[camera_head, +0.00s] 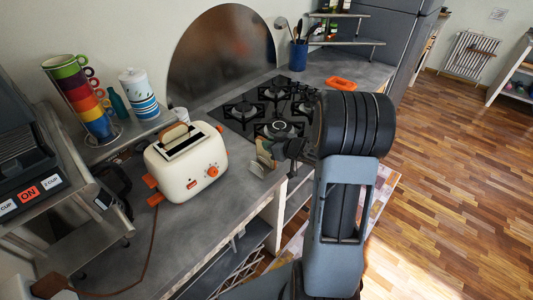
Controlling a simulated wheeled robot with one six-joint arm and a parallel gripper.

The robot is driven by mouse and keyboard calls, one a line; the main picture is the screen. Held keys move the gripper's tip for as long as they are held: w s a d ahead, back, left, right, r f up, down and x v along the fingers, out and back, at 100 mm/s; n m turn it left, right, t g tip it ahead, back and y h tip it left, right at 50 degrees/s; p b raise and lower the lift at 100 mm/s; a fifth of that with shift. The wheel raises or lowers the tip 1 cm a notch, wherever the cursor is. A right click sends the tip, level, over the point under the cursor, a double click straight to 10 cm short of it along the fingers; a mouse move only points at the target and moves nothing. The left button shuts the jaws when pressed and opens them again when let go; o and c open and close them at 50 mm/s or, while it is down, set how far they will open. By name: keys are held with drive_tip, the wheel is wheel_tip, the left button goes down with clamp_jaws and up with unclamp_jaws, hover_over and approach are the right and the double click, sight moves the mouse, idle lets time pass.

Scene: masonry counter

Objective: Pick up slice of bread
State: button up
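A cream toaster (187,163) with orange knobs stands on the grey counter. A tan slice of bread (174,133) sticks up from its far slot; the nearer slot looks dark and empty. My gripper (272,153) is just right of the toaster, over the counter's front edge. A small upright tan piece, like a slice of bread (265,151), shows at the gripper's end. The fingers are small and partly hidden by my wrist, so I cannot tell whether they grip this piece or merely stand beside it.
A black gas hob (243,110) lies behind the gripper. Stacked coloured cups (80,95) and a striped canister (138,93) stand on a raised shelf at left. A utensil pot (299,55) and an orange item (341,83) are farther back. The counter in front of the toaster is clear except for a cord.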

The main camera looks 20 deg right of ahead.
clamp_jaws()
drive_tip(key=shift+r, duration=0.1)
